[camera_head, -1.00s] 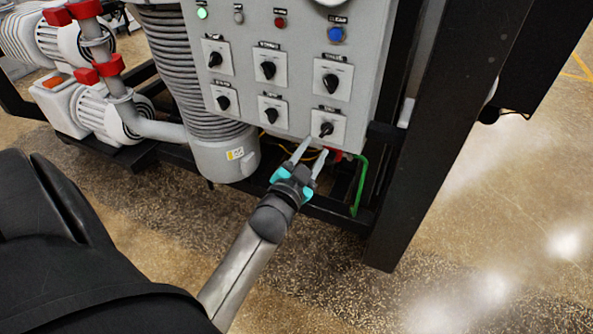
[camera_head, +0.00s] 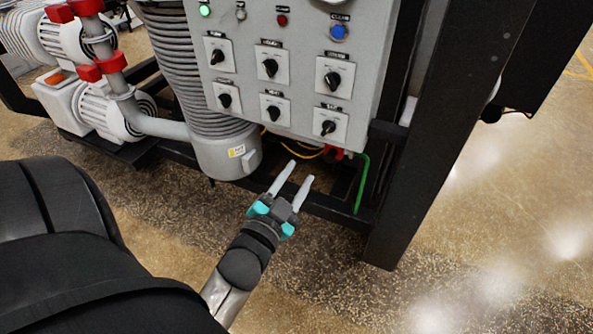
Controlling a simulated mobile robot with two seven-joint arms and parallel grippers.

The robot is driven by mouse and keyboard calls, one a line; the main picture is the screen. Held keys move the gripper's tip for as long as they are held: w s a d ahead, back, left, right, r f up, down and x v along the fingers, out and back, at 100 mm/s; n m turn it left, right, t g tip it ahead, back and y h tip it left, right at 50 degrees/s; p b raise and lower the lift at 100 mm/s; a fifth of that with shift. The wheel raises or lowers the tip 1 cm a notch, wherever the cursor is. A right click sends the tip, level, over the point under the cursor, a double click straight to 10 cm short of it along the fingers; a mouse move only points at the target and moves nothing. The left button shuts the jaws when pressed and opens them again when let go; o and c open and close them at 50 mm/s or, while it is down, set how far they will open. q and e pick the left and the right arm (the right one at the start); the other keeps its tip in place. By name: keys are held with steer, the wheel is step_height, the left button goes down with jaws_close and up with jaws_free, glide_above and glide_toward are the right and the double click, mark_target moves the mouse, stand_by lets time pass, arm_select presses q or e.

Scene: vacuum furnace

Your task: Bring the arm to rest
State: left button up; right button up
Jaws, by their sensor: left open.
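My left gripper (camera_head: 297,176) is open and empty, with its two pale fingers apart. It is below the grey control panel (camera_head: 228,47) and clear of it. The lower right black knob (camera_head: 328,127) on the panel is above and to the right of the fingertips, and nothing touches it. My left arm comes up from the bottom left. My right gripper does not show.
The panel carries several black knobs, a green light (camera_head: 205,10) and a blue button (camera_head: 338,32). A ribbed grey column (camera_head: 180,75) stands to its left. A black post (camera_head: 440,130) rises on the right. The speckled floor (camera_head: 500,230) at right is clear.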

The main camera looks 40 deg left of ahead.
arm_select(q)
steer(key=s+d+f+g+h+b, duration=0.1)
steer(key=s+d+f+g, duration=0.15)
steer(key=f, duration=0.75)
steer(key=s+d+f+g+h+b, duration=0.1)
steer(key=s+d+f+g+h, duration=0.15)
steer(key=f, duration=0.85)
steer(key=s+d+f+g+b, duration=0.1)
steer(key=s+d+f+g, duration=0.15)
steer(key=f, duration=0.75)
steer(key=s+d+f+g+b, duration=0.1)
steer(key=s+f+g, duration=0.3)
steer(key=s+f, duration=0.6)
steer(key=s+d+f+n+g+b, duration=0.1)
steer(key=s+f+g, duration=0.4)
steer(key=s+f, duration=0.5)
steer(key=s+h, duration=0.1)
steer(key=s, duration=0.4)
steer(key=shift+s, duration=0.4)
stand_by(1.0)
